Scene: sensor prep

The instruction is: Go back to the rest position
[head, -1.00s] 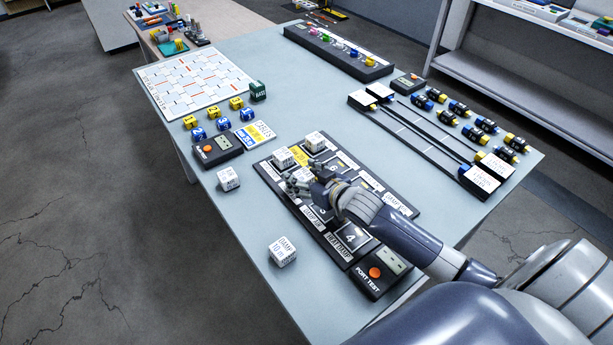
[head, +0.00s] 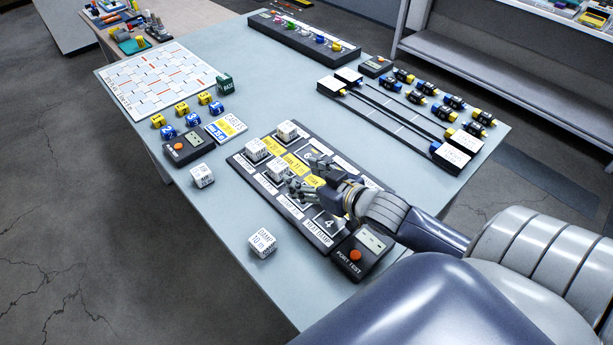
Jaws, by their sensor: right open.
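My right gripper (head: 308,177) is open and empty, held above the dark port board (head: 322,241) on the light blue table. Its arm comes in from the lower right. White cubes (head: 256,150) sit on the board's far left part, one of them (head: 278,169) just left of the fingers and apart from them as far as I can tell. The fingers and hand cover part of the board's middle. My left gripper is not in view.
Two loose white cubes, one (head: 202,176) left of the board and one (head: 263,243) near the front edge, lie on the table (head: 215,235). A port tester (head: 362,254) adjoins the board. A black rail rack (head: 395,125) and several connectors (head: 452,102) lie to the right.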

